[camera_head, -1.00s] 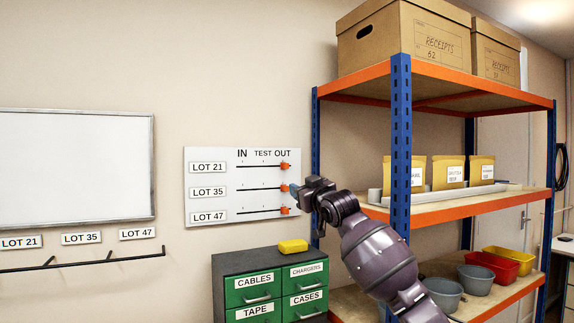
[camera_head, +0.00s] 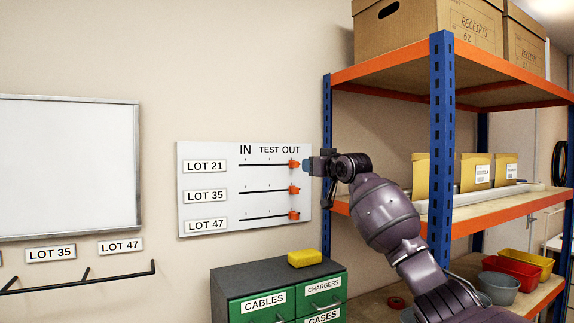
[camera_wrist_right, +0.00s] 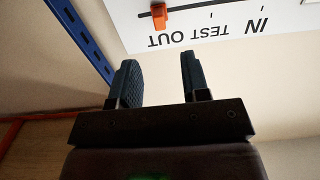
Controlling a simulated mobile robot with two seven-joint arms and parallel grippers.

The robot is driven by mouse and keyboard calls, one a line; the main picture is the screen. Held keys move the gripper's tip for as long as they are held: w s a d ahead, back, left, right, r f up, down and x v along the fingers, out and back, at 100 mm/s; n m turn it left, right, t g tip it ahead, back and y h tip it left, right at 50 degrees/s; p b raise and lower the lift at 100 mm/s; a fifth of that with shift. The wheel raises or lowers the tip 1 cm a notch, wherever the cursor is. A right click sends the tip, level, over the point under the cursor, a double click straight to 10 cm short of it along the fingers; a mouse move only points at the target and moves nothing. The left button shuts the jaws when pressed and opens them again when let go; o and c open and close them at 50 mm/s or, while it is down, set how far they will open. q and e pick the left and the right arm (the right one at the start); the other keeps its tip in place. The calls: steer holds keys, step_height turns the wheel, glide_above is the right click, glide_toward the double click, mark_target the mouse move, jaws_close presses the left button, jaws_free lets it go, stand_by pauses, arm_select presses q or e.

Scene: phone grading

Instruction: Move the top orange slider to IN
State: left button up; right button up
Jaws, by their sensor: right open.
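The white slider board (camera_head: 212,224) hangs on the wall with three horizontal tracks marked IN, TEST and OUT. The top orange slider (camera_head: 294,163), in the LOT 21 row, sits at the OUT end. The middle orange slider (camera_head: 294,189) and bottom orange slider (camera_head: 293,215) are also at OUT. My right gripper (camera_head: 308,167) is just right of the top slider, at about its height. In the right wrist view my right gripper (camera_wrist_right: 158,75) is open and empty, and an orange slider (camera_wrist_right: 159,15) shows beyond the fingertips, apart from them. My left gripper is not in view.
The blue shelf post (camera_head: 441,130) and orange-edged shelves (camera_head: 480,213) stand right of the board, close to my right arm. A green drawer cabinet (camera_head: 265,303) with a yellow object (camera_head: 304,258) on top is below. A whiteboard (camera_head: 68,165) hangs at left.

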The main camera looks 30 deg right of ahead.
mark_target(297, 162)
arm_select(q)
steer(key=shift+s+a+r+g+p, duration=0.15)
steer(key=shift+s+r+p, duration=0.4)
steer(key=shift+p, duration=0.6)
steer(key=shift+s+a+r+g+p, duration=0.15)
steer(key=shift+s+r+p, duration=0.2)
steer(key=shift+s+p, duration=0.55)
arm_select(e)
steer(key=shift+w+d+r, duration=0.1)
steer(key=shift+w+d, duration=0.05)
steer(key=shift+w, duration=1.55)
steer(key=shift+w+d+r, duration=0.1)
steer(key=shift+w, duration=1.65)
steer(key=shift+w+d+r, duration=0.1)
steer(key=shift+w+d, duration=0.05)
steer(key=shift+w, duration=1.55)
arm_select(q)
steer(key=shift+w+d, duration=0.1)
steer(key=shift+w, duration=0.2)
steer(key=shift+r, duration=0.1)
arm_select(e)
jaws_close()
